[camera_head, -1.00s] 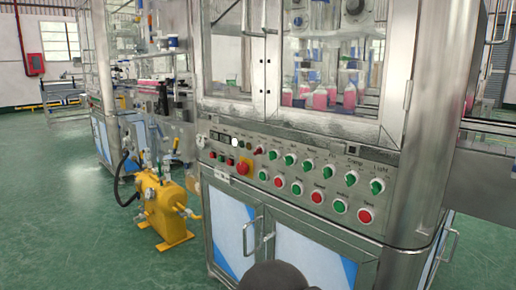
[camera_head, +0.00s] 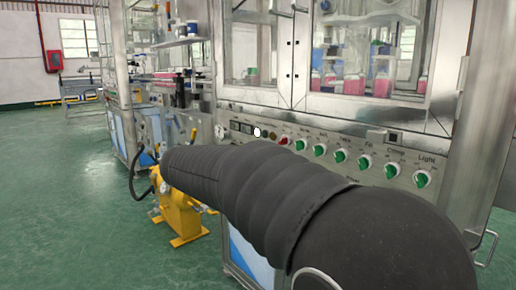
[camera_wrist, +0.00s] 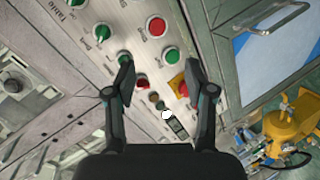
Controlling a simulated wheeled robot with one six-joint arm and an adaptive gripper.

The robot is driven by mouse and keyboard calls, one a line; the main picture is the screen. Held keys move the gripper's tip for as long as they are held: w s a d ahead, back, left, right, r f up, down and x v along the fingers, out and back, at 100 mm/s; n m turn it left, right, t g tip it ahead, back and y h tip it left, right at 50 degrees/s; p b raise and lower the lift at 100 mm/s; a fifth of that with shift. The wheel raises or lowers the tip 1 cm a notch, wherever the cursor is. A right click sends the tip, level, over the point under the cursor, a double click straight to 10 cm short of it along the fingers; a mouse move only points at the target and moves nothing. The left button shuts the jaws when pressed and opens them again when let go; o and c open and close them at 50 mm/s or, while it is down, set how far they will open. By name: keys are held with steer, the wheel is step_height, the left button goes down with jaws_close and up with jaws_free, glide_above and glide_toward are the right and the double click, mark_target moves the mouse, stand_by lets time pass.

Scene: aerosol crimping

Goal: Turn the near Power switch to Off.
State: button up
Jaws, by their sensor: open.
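The steel machine's control panel (camera_head: 310,165) carries a red rotary switch (camera_head: 283,141) left of a row of green ones. In the wrist view the red switch (camera_wrist: 142,82) lies between and beyond my fingers. Its label is too small to read, so I cannot tell for certain that it is the Power switch, nor its setting. My gripper (camera_wrist: 158,66) is open and empty, facing the panel, its fingers spread either side of the red switch in the picture. I cannot tell its exact distance. In the head view my arm hides the gripper and the lower button row.
Green rotary switches (camera_head: 340,156) run rightward along the panel. A red emergency button on a yellow base (camera_wrist: 178,84) sits close to the right finger in the wrist view. A yellow pump unit (camera_head: 180,215) stands on the green floor. Glass doors are above the panel.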

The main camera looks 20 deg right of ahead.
mark_target(280, 142)
steer(key=w+a+r+m+t+h, duration=0.1)
steer(key=w+a+r+h, duration=0.25)
steer(key=w, duration=0.45)
steer(key=x, duration=1.3)
steer(key=shift+d+r, duration=0.25)
steer(key=shift+d, duration=0.15)
jaws_close()
